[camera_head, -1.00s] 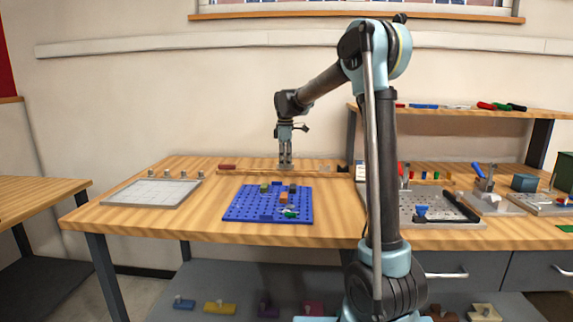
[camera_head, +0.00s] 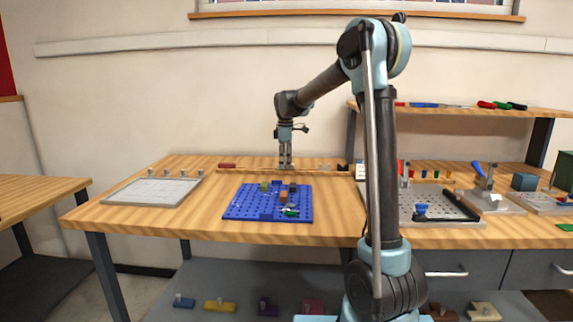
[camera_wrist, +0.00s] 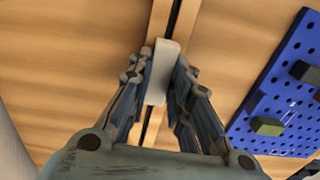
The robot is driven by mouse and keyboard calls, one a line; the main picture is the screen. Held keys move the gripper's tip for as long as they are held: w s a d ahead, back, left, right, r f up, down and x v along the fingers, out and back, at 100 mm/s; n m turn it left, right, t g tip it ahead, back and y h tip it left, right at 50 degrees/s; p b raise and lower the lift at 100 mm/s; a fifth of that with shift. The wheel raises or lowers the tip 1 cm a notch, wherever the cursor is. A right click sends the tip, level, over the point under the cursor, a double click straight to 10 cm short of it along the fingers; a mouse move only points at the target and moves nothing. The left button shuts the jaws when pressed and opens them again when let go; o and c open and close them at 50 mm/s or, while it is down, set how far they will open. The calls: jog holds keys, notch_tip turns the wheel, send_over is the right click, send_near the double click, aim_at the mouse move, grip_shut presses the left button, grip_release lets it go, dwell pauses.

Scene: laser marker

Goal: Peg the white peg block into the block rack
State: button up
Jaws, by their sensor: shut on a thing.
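The white peg block (camera_wrist: 161,74) is between my gripper's fingers in the wrist view, with its pale long face showing. My gripper (camera_wrist: 158,84) is shut on it. The wooden block rack (camera_wrist: 187,22) runs under the block, with a dark groove along it. In the head view the rack (camera_head: 245,168) lies along the back of the table, and my gripper (camera_head: 286,166) points straight down over its middle. The block is too small to make out there. I cannot tell whether its peg is in the rack, as its underside is hidden.
A blue pegboard (camera_head: 238,207) with several small blocks lies in front of the rack; it also shows at the right of the wrist view (camera_wrist: 262,90). A grey plate (camera_head: 150,192) lies to the left. A grey tray (camera_head: 425,212) and fixtures stand right, beyond my arm.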

jog(key=shift+f, duration=0.1)
jog(key=o, duration=1)
notch_tip(320, 180, up, 12)
jog(key=shift+w+f, duration=0.1)
